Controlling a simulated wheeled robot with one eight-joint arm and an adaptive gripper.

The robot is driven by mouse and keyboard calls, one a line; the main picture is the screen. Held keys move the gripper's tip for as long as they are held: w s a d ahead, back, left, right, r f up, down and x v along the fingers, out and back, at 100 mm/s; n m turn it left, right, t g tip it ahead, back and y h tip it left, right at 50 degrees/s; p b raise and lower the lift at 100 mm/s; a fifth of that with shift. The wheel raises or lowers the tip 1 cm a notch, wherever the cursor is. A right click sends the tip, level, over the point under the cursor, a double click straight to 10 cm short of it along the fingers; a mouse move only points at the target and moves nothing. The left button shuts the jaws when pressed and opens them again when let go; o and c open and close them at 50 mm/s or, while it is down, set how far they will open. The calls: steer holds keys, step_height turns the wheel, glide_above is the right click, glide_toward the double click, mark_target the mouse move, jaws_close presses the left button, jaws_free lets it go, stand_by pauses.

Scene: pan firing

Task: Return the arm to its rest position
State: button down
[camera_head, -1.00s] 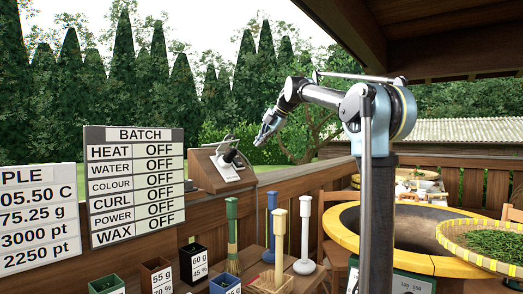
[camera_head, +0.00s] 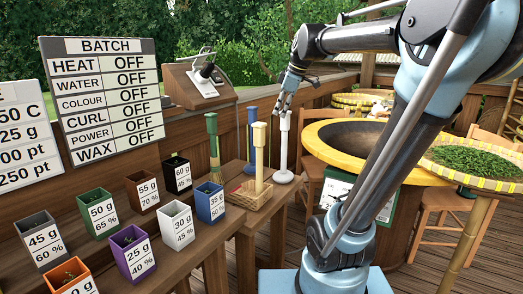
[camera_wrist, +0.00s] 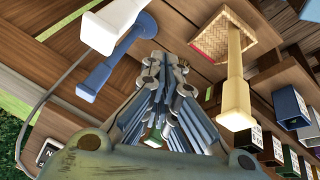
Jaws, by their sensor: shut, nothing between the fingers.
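My arm (camera_head: 425,65) rises from its base at the bottom right of the head view. It leans up to the right, then folds back left over the pan. My gripper (camera_head: 280,108) hangs at the left end of the arm, pointing down, above the back of the small tool table. It is shut and empty. In the wrist view my gripper (camera_wrist: 165,65) shows as two sets of bluish links converging toward the top. Blue and white handled tools stand behind or beside the gripper; whether it touches them cannot be told.
The pan (camera_head: 313,138) with its yellow rim is right of the gripper, partly behind my arm. A basket of leaves (camera_head: 470,160) is at the right. Several labelled boxes (camera_head: 142,190) stand on the bench. A cream-handled tool (camera_head: 260,150) stands upright. The batch board (camera_head: 62,85) is at left.

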steer(key=s+d+f+m+h, duration=0.1)
steer(key=s+d+f+m, duration=0.3)
steer(key=s+f, duration=0.3)
steer(key=s+d+f+m+g+h, duration=0.1)
steer(key=s+d+f+m, duration=0.3)
steer(key=f, duration=0.8)
steer(key=s+d+f+m+h, duration=0.1)
steer(key=s+d+f+m, duration=0.3)
steer(key=s+f+m, duration=0.3)
steer(key=s+f, duration=0.3)
steer(key=s, duration=0.2)
steer(key=shift+s, duration=0.2)
